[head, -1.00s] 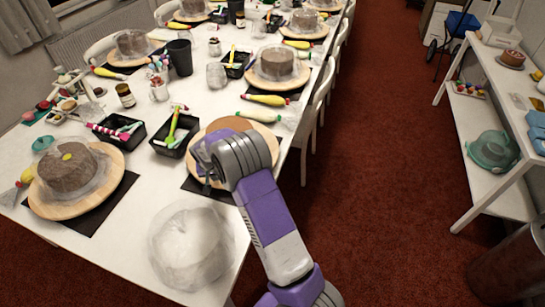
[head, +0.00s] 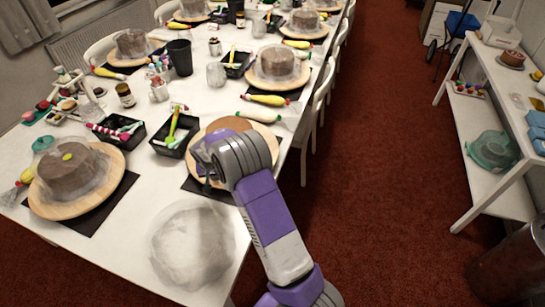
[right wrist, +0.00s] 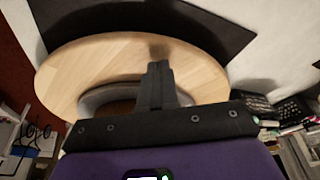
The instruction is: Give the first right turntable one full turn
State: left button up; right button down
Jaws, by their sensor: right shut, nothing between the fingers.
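The first right turntable (head: 191,170) is a pale round wooden disc on a black mat near the table's right edge. My right gripper and forearm hide much of it in the head view. Behind the gripper a brown round top (head: 232,123) shows. In the right wrist view the wooden disc (right wrist: 80,62) fills the middle, with a grey curved band (right wrist: 100,97) partly hidden by the gripper. My right gripper (head: 205,182) is shut and empty, and its fingertips (right wrist: 158,70) overlap the disc; whether they touch it I cannot tell. My left gripper is not in view.
Another turntable (head: 62,208) with a grey-brown cake stands at the left. Black trays (head: 160,148) with tools, piping bags (head: 262,117) and a jar (head: 125,95) crowd the table behind. A pale translucent round patch (head: 192,245) lies on the front of the table. White chairs (head: 318,120) line the right side.

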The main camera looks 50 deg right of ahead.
jog(key=shift+f, duration=0.15)
jog(key=shift+f+b, duration=0.35)
jog(key=s+d, duration=0.2)
jog(key=s, duration=0.1)
jog(key=s+d, duration=0.2)
jog(key=shift+s+d+b, duration=0.3)
jog(key=shift+s+d, duration=0.1)
jog(key=s+d, duration=0.1)
jog(key=d, duration=0.1)
jog(key=s+d, duration=0.1)
jog(key=d, duration=0.1)
jog(key=s+d, duration=0.1)
jog(key=d, duration=0.1)
jog(key=shift+s+d, duration=0.15)
jog(key=shift+d, duration=0.2)
jog(key=shift+r, duration=0.1)
jog(key=shift+r+p, duration=0.75)
jog(key=shift+r, duration=0.6)
